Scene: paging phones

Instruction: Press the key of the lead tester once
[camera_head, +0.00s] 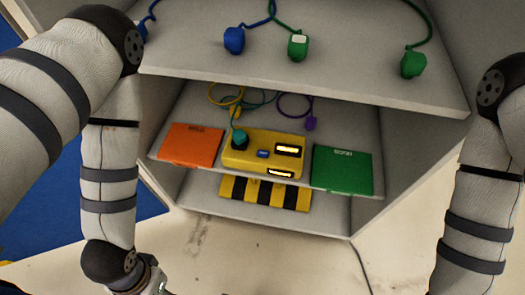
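The lead tester looks to be the yellow box (232,161) on the middle shelf. A small blue key (263,154) sits near the middle of its face, with nothing touching it. Two lit yellow windows (289,149) show on its right side and lower edge. A teal plug (239,138) stands at its upper left, with a teal lead running up behind it. My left arm comes down on the left and leaves at the bottom edge; my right arm is at the far right. Neither gripper's fingers show.
An orange panel (190,145) and a green panel (342,170) flank the box. A black-and-yellow striped block (264,193) is below. The upper shelf (340,75) overhangs, holding blue (234,40) and green (413,64) plugs. Yellow and purple leads (309,122) lie behind. Space before the box is clear.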

